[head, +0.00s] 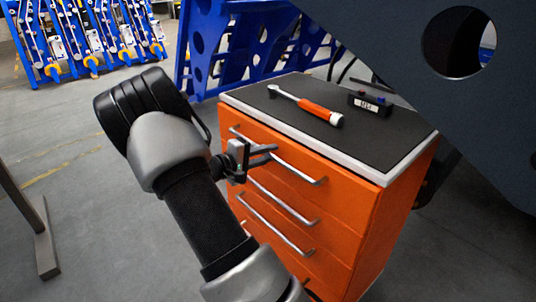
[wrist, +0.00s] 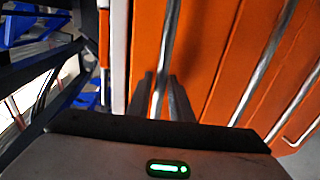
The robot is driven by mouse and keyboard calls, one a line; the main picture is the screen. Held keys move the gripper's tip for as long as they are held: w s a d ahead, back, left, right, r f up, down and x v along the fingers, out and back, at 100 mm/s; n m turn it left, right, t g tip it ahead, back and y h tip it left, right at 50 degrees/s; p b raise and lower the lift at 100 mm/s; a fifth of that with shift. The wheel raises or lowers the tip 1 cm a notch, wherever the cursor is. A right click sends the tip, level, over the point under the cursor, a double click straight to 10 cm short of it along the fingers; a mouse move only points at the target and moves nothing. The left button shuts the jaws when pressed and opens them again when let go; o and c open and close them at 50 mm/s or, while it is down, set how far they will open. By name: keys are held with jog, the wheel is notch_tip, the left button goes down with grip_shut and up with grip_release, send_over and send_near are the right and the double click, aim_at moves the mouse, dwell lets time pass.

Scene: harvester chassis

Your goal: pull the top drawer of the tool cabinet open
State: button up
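The orange tool cabinet (head: 370,235) has several drawers with silver bar handles. Its top drawer (head: 303,158) looks closed, its front in line with the drawers below. My gripper (head: 268,154) is at the top drawer's handle (head: 303,173), near the handle's middle. In the wrist view my gripper (wrist: 160,98) has one finger on each side of that handle (wrist: 170,38), with a thin gap showing beside the bar. The fingers look open around the bar. Whether either finger touches it cannot be told.
A ratchet with an orange grip (head: 318,110) and a small dark box (head: 370,102) lie on the cabinet's black top (head: 290,115). A dark chassis plate (head: 400,50) overhangs at the right. Blue racks (head: 235,60) stand behind. Floor (head: 90,220) left of the cabinet is mostly clear.

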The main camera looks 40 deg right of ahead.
grip_shut()
jog(key=shift+a, duration=0.1)
jog(key=f+b+v, duration=0.1)
jog(key=f+v, duration=0.1)
jog(key=v, duration=1.2)
jog(key=a+f+v, duration=0.1)
jog(key=f+v, duration=0.2)
jog(key=v, duration=1.1)
jog(key=shift+a+b, duration=0.25)
jog(key=shift+b, duration=0.1)
jog(key=shift+f, duration=0.1)
grip_release()
